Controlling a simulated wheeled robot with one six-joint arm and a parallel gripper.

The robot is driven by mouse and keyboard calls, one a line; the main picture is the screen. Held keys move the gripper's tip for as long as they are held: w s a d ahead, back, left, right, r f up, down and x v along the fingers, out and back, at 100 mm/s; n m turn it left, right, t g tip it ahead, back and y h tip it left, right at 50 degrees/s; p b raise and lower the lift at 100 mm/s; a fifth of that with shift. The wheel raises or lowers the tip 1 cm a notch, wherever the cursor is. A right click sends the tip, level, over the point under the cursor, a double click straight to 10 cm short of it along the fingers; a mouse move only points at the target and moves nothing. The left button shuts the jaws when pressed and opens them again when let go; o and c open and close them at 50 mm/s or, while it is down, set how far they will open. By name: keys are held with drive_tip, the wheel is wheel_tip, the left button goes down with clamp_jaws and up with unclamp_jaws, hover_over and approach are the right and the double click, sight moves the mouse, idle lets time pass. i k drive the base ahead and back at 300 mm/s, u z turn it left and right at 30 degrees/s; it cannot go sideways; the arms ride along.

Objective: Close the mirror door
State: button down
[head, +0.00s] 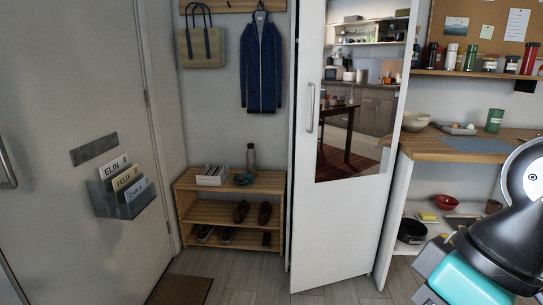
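The mirror door (335,235) is a tall white door in the middle of the head view, with a mirror (355,100) set in its upper part. A metal handle (310,108) is on its left side. The door appears ajar, its left, handle-side edge standing out toward me. Its top is cut off by the frame. My black and teal arm end (465,280) is at the lower right, apart from the door. Fingertips cannot be made out clearly, and no object is seen held.
A wooden shoe rack (230,184) stands left of the door. A wooden counter (465,147) with bowls and jars is at the right, beside the door. A grey door with a letter holder (123,199) is at the left. Floor (255,287) in front is mostly clear, with a dark mat (181,290).

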sight(355, 59)
drive_tip(key=z, duration=0.95)
drive_tip(key=i, duration=0.75)
drive_tip(key=u, duration=0.55)
drive_tip(key=i, duration=0.75)
drive_tip(key=u, duration=0.85)
